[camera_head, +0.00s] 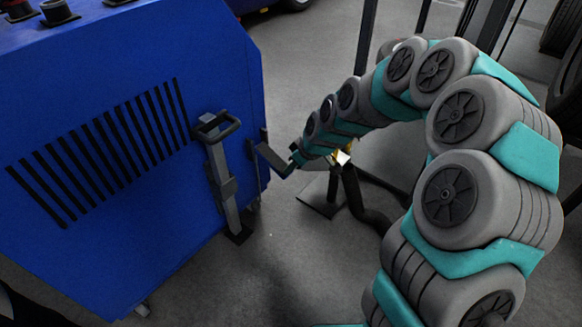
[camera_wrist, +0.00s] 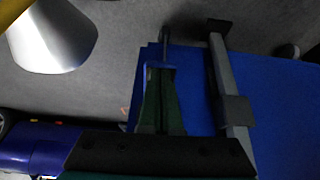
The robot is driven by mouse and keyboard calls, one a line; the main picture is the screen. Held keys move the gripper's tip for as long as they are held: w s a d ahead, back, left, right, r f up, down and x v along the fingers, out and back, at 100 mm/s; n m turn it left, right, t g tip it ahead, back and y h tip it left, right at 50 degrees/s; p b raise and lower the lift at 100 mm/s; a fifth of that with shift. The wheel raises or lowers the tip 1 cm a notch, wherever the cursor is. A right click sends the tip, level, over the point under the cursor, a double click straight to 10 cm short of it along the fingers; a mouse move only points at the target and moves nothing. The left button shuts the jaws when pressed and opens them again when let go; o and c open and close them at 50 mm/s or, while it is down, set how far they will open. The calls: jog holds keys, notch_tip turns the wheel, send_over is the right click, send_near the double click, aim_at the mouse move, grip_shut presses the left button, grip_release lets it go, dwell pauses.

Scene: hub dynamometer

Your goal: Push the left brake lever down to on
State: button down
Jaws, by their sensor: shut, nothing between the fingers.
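My gripper (camera_head: 275,160) is at the end of the teal and grey arm, beside the right edge of the blue cabinet. In the wrist view my gripper (camera_wrist: 160,75) points up the picture, its fingers together and nothing held between them. A grey upright bar with a black loop handle (camera_head: 217,127) stands against the cabinet, left of my gripper. I cannot tell whether it is the left brake lever. In the wrist view a grey bar with a dark block (camera_wrist: 234,112) lies to the right of my fingers, apart from them. Contact at the fingertips cannot be told.
The blue cabinet (camera_head: 130,60) with black vent slots fills the left of the head view. A dark stand (camera_head: 322,195) is on the floor behind my arm. A pale cone-shaped thing (camera_wrist: 55,40) is at the wrist view's upper left. Grey floor (camera_head: 290,255) is clear in front.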

jog(key=shift+s+f, duration=0.1)
jog(key=shift+f, duration=0.15)
jog(key=s+d+r+p, duration=0.1)
jog(key=s+d+r, duration=0.5)
jog(key=d+r, duration=0.2)
jog(key=shift+r, duration=0.85)
jog(key=s+d+r+m+g+h+p, duration=0.1)
jog(key=s+d+r+m+p, duration=0.2)
jog(key=s, duration=0.7)
jog(key=s+d+r+m+g+h+p, duration=0.2)
jog(key=s+r, duration=0.5)
jog(key=s, duration=0.4)
jog(key=s+d+r+m+g+h+p, duration=0.1)
jog(key=s+r+m+p, duration=0.4)
jog(key=s, duration=0.6)
jog(key=d+g+p, duration=0.1)
jog(key=d, duration=0.1)
jog(key=shift+s+d+r+h, duration=0.15)
jog(key=shift+d+r+h, duration=0.15)
jog(key=shift+d, duration=0.1)
